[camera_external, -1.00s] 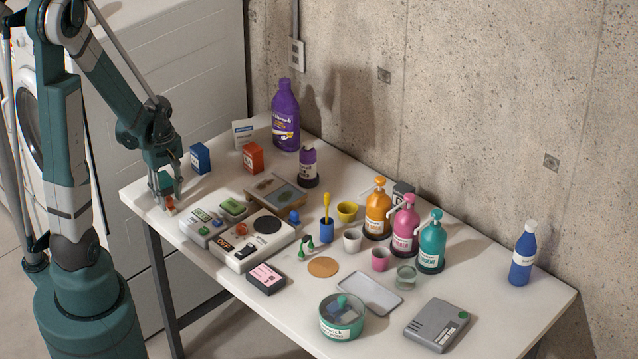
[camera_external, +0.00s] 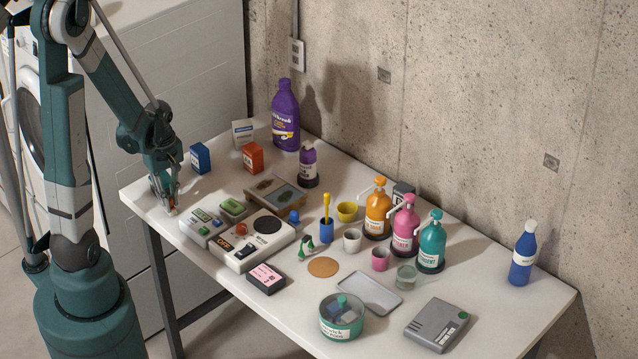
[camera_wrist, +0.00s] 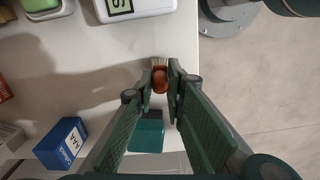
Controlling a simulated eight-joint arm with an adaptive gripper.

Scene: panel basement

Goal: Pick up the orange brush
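The orange brush (camera_wrist: 160,80) has a rounded orange-red body with pale bristles at its far end. In the wrist view it sits between my two fingertips, close to the white table's edge. My gripper (camera_wrist: 161,77) is closed in on it, with a finger against each side. In the external view my gripper (camera_external: 167,208) points down at the table's left corner, and its fingers hide most of the brush. I cannot tell whether the brush still touches the table.
A blue AAA box (camera_external: 200,158) and an orange box (camera_external: 252,157) stand behind my gripper. Bottles and cups fill the table's middle. The table's left edge is close.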

